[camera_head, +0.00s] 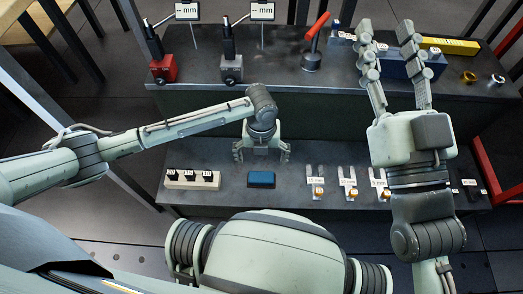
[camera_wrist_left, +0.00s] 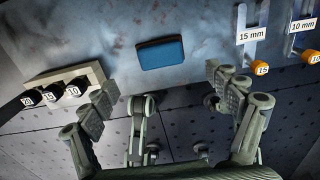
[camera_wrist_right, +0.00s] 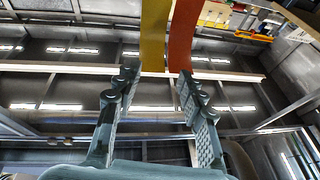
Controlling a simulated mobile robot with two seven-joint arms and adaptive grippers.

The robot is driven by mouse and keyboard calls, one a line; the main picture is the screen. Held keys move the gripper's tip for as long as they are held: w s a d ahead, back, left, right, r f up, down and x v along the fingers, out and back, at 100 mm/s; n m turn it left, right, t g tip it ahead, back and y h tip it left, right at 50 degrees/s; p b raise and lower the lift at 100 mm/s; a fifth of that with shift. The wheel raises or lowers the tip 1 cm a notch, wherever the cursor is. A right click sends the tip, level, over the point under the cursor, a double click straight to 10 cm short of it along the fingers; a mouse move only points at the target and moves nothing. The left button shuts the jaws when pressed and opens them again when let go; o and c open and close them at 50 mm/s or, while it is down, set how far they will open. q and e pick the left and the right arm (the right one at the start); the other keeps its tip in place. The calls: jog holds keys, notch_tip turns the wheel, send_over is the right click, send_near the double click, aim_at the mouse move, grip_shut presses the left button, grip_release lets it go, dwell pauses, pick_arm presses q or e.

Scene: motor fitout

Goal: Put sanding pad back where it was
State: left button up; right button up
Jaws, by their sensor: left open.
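The blue sanding pad (camera_head: 261,179) lies flat on the lower grey shelf (camera_head: 228,192). It also shows in the left wrist view (camera_wrist_left: 161,53), lying free on the surface. My left gripper (camera_head: 262,156) is open and empty, just behind the pad in the head view. In the left wrist view the pad lies beyond and between my spread fingertips (camera_wrist_left: 163,88), apart from both. My right gripper (camera_head: 391,50) is raised with its fingers apart and upward. In the right wrist view its fingers (camera_wrist_right: 157,85) hold nothing that I can make out.
A pale block with black numbered pieces (camera_head: 193,179) stands left of the pad. Labelled gauges with orange knobs (camera_head: 318,190) stand to its right. The upper bench (camera_head: 275,75) holds a red stand (camera_head: 163,68), a grey stand (camera_head: 231,68) and a red-handled tool (camera_head: 314,45).

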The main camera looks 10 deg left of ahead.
pick_arm(q)
jog(key=d+r+n+t+h, duration=0.7)
jog(key=d+r+n, duration=0.4)
jog(key=d+r, duration=0.4)
jog(key=a+r+n+t, duration=0.6)
jog(key=r+n, duration=0.3)
jog(key=r, duration=0.3)
jog(key=s+a+r+n+t, duration=0.1)
jog(key=a+r+n+t, duration=0.5)
jog(key=r, duration=0.7)
jog(key=a+n, duration=0.2)
jog(key=n, duration=0.2)
jog(key=shift+s, duration=0.15)
pick_arm(e)
jog(key=shift+w+d+f+g+h, duration=0.1)
jog(key=shift+w+f+g+h, duration=0.15)
jog(key=shift+f, duration=0.35)
jog(key=shift+w+d+f+g+h, duration=0.15)
jog(key=shift+w+f+g, duration=0.15)
jog(key=shift+f, duration=0.3)
pick_arm(q)
jog(key=shift+f, duration=0.1)
jog(key=shift+c, duration=0.4)
pick_arm(e)
jog(key=shift+c, duration=0.4)
